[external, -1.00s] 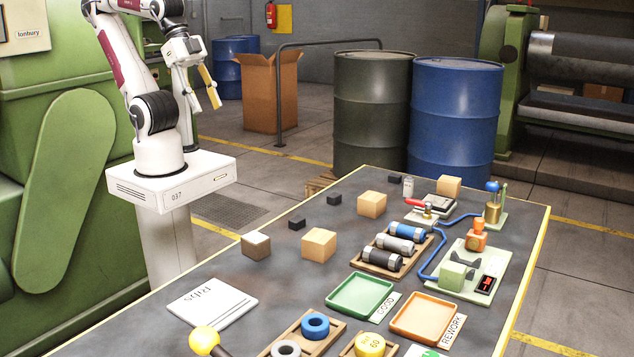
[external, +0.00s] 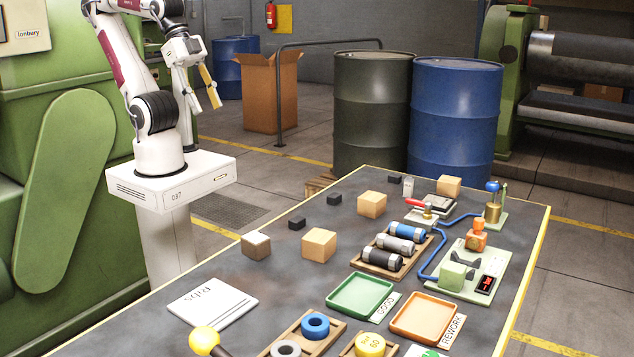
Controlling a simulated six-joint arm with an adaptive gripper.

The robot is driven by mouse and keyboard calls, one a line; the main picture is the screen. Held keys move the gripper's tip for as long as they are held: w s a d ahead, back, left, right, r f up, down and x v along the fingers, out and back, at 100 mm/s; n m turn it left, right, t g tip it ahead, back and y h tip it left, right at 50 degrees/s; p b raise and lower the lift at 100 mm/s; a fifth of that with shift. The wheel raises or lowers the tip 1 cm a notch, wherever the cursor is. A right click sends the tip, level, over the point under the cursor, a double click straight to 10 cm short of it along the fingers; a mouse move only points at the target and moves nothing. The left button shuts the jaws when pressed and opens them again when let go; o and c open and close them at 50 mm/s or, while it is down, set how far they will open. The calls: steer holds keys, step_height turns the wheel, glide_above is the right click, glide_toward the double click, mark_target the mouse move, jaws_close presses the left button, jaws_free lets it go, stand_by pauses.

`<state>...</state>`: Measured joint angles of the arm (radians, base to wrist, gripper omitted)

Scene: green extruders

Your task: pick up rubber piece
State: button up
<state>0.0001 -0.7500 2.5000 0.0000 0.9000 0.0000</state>
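Several small black blocks, which look like the rubber pieces, lie on the dark tabletop (external: 370,283). One black block (external: 297,223) is nearest my arm, a second black block (external: 334,199) is just beyond it, and a third black block (external: 394,178) is near the far edge. My gripper (external: 207,101) is raised beside my base, off to the left of the table and well away from the blocks. Its fingers look apart with nothing between them.
Wooden cubes (external: 319,245) stand among the black blocks. A green tray (external: 340,309), an orange tray (external: 400,330), a rack of rollers (external: 369,265) and a fixture with blue tubing (external: 430,277) fill the right side. A paper pad (external: 212,303) lies front left.

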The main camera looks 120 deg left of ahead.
stand_by(0.7)
steer(key=m+g, duration=0.6)
steer(key=m, duration=0.9)
glide_above(295, 219)
steer(key=s, duration=0.1)
step_height(295, 219, down, 20)
steer(key=shift+d+f, duration=0.15)
steer(key=shift+w+r+m, duration=0.2)
steer(key=shift+w+m, duration=0.3)
steer(key=shift+m, duration=1.4)
steer(key=shift+f, duration=0.1)
steer(key=shift+f, duration=1.2)
